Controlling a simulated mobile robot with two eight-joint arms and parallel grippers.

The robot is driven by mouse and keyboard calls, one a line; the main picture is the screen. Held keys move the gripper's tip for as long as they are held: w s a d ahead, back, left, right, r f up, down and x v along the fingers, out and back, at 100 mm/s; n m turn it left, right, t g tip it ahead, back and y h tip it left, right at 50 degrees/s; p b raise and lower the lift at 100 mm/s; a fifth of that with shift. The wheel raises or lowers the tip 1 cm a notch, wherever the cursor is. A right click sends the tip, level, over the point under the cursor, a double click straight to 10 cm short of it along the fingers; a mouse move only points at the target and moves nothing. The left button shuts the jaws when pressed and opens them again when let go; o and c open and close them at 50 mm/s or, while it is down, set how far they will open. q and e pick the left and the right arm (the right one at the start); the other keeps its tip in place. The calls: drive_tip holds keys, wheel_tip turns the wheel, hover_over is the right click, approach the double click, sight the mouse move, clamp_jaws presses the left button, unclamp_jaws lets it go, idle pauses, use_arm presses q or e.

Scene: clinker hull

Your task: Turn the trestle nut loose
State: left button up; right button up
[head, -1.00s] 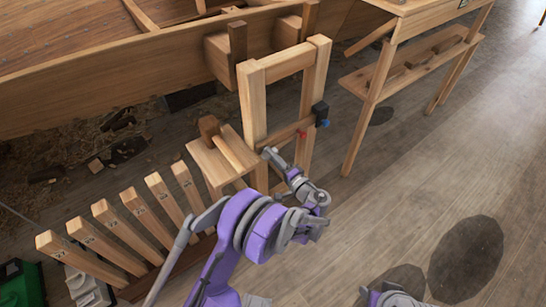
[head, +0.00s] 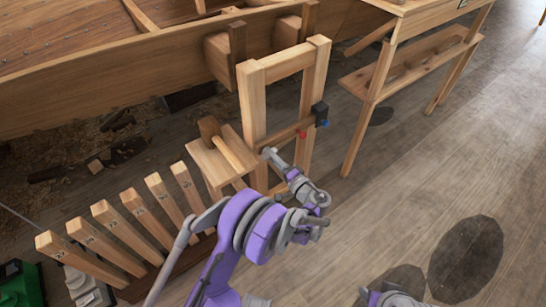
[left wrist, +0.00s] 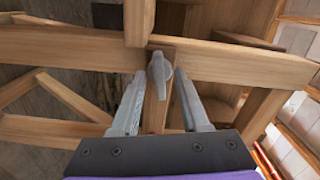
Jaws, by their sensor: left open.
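The trestle nut (left wrist: 160,68) is a grey winged nut on the wooden trestle beam (left wrist: 235,64) in the left wrist view. Its wing is upright, slightly tilted. My left gripper (left wrist: 158,98) is open, with one finger on each side below the nut; I see no clear contact. In the head view, the left gripper (head: 271,156) is at the lower part of the upright wooden trestle frame (head: 252,105). The nut cannot be made out there.
The planked boat hull (head: 110,75) stands behind the trestle. A wooden bench with a low shelf (head: 420,65) is at the upper right. A rack of upright wooden pieces (head: 120,233) stands at the lower left. The floor at right is clear.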

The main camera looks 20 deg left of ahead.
use_arm(q)
drive_tip(key=p+v, duration=0.1)
drive_tip(key=v, duration=0.9)
drive_tip(key=shift+s+d, duration=0.25)
drive_tip(key=shift+d, duration=0.05)
use_arm(e)
drive_tip(key=shift+s+r, duration=0.1)
drive_tip(key=shift+r, duration=0.6)
use_arm(q)
drive_tip(key=shift+a, duration=0.1)
use_arm(e)
drive_tip(key=shift+r, duration=0.1)
